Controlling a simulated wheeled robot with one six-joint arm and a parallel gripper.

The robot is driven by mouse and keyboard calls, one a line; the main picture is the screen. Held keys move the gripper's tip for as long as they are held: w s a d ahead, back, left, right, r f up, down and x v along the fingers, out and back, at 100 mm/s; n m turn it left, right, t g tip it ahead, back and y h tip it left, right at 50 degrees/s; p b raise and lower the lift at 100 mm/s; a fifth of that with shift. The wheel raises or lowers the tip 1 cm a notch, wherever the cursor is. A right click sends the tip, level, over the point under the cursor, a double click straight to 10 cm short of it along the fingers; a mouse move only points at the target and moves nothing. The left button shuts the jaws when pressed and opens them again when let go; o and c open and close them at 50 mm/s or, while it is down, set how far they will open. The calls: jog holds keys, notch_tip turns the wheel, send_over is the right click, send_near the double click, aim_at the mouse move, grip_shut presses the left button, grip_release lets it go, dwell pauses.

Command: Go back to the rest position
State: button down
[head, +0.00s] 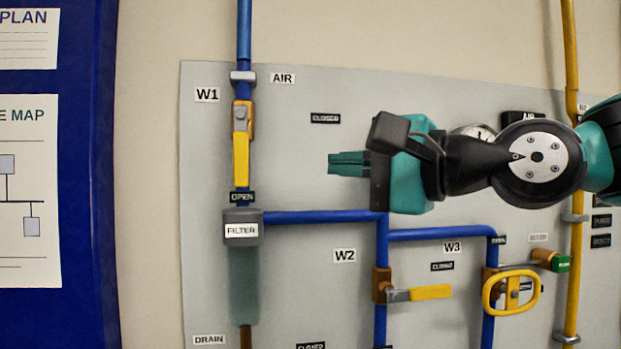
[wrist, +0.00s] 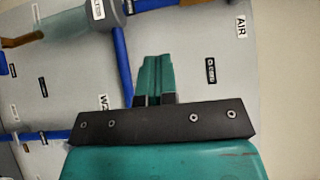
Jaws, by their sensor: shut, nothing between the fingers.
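My gripper (head: 346,163) is in front of the grey valve panel (head: 300,180), its teal fingers pointing left in the head view. The fingers are together with nothing between them, and they also show closed in the wrist view (wrist: 156,75). The fingers look apart from the pipes and valves. My arm comes in from the right and hides part of the panel's upper right, including most of a gauge (head: 478,132).
Valve W1 (head: 241,155) has a yellow handle lying along its vertical blue pipe. Valve W2's yellow handle (head: 430,292) points sideways. A yellow oval handwheel (head: 512,292) is at W3. A filter (head: 242,229) hangs left. A blue board (head: 90,200) stands far left.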

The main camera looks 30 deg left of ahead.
jog(key=s+d+f+n+h, duration=0.35)
jog(key=d+f+h, duration=0.45)
jog(key=d+f, duration=0.8)
jog(key=s+d+f+n+g+h, duration=0.2)
jog(key=s+d+f+n+h, duration=0.3)
jog(key=s+d+f, duration=0.5)
jog(key=d+f, duration=0.3)
jog(key=d, duration=0.1)
jog(key=shift+s+d+g+h, duration=0.2)
jog(key=shift+s+g+h, duration=0.1)
jog(key=shift+s+h, duration=0.1)
